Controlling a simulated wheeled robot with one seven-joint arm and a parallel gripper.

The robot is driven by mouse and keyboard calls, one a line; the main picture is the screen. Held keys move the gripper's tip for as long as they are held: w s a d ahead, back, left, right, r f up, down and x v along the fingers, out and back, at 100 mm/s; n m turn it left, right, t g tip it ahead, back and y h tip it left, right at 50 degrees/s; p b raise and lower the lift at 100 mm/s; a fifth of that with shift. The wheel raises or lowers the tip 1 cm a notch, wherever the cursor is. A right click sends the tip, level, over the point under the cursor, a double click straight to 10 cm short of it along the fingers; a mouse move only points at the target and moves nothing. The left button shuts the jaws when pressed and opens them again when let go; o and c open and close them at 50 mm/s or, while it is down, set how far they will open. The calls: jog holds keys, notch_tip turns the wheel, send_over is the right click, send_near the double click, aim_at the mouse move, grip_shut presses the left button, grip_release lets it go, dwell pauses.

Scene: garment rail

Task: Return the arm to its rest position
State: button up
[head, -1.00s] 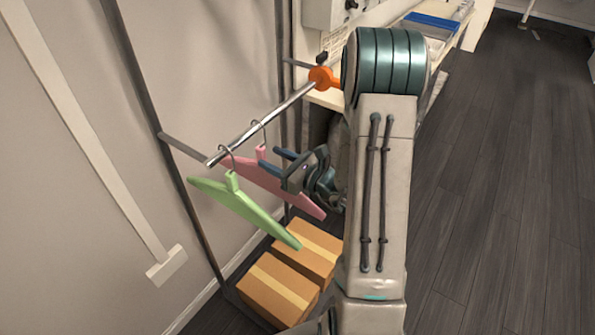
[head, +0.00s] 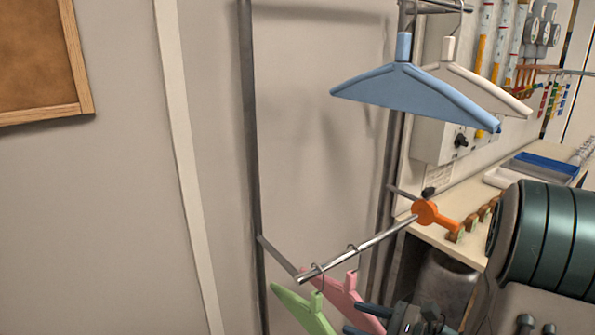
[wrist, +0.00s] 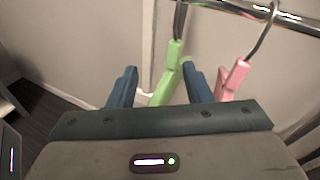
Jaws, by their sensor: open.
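My gripper (wrist: 158,88) is open in the wrist view, its two blue fingers apart. The green hanger (wrist: 168,72) shows beyond and between the fingers; I cannot tell whether they touch it. The pink hanger (wrist: 232,78) is just right of the right finger. In the head view my gripper (head: 368,320) is at the bottom edge, partly cut off, beside the lower ends of the green hanger (head: 303,308) and the pink hanger (head: 343,298). Both hang by their hooks on the lower metal rail (head: 365,248). My arm hides part of the right side.
A blue hanger (head: 415,90) and a white hanger (head: 478,88) hang on an upper rail (head: 440,6). An orange stop (head: 426,212) sits at the lower rail's far end.

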jog(key=s+a+r+n+g+h+p, duration=0.15)
jog(key=s+a+n+g+h, duration=0.4)
jog(key=s+n+g, duration=0.6)
jog(key=d+r+n+t+h, duration=0.5)
jog(key=n+h, duration=0.3)
jog(key=n, duration=0.3)
jog(key=shift+d+r, duration=0.2)
jog(key=shift+d, duration=0.3)
